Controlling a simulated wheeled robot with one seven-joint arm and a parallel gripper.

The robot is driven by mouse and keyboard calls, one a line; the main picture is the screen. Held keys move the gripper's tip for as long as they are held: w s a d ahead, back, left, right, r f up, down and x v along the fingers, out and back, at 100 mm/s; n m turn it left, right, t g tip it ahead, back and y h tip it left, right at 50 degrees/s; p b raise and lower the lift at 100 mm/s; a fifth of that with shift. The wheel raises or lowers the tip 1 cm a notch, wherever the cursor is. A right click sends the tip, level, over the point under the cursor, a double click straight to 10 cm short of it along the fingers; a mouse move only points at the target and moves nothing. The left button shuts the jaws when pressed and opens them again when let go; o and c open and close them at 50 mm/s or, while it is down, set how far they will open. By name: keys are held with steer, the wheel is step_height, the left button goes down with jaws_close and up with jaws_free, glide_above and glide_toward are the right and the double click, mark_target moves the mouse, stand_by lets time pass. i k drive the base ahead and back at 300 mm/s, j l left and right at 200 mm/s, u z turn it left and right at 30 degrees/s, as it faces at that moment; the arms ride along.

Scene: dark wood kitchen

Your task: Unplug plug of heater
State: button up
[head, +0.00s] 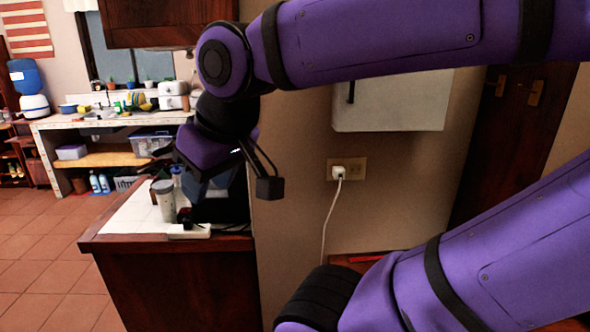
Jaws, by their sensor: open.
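A white plug (339,173) sits in the wall outlet (359,168) right of the counter. A white cord (327,222) hangs from the plug down the wall and passes behind my purple arm. The heater itself cannot be made out; the lower end of the cord is hidden. My gripper (230,190) is left of the plug, in front of the counter items and apart from the plug. One dark fingertip shows clearly; the other is hard to make out against the dark things behind it. The gripper is open and nothing shows between its fingers.
A tiled counter (125,212) with a grey canister (163,201) and a white power strip (189,231) stands behind my gripper. A white wall cabinet (400,103) hangs above the outlet. The wall around the plug looks clear. A sink counter is at the far left.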

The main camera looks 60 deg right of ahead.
mark_target(337, 171)
steer(key=i+j+u, duration=0.1)
steer(key=i+u, duration=0.35)
steer(key=i+l+u, duration=0.1)
steer(key=i+u, duration=0.4)
steer(key=i+z, duration=0.3)
steer(key=i, duration=0.35)
steer(key=i+j+z, duration=0.3)
steer(key=i, duration=0.35)
steer(key=l+z, duration=0.1)
steer(key=z, duration=2.8)
steer(key=i+l, duration=0.1)
steer(key=i, duration=0.1)
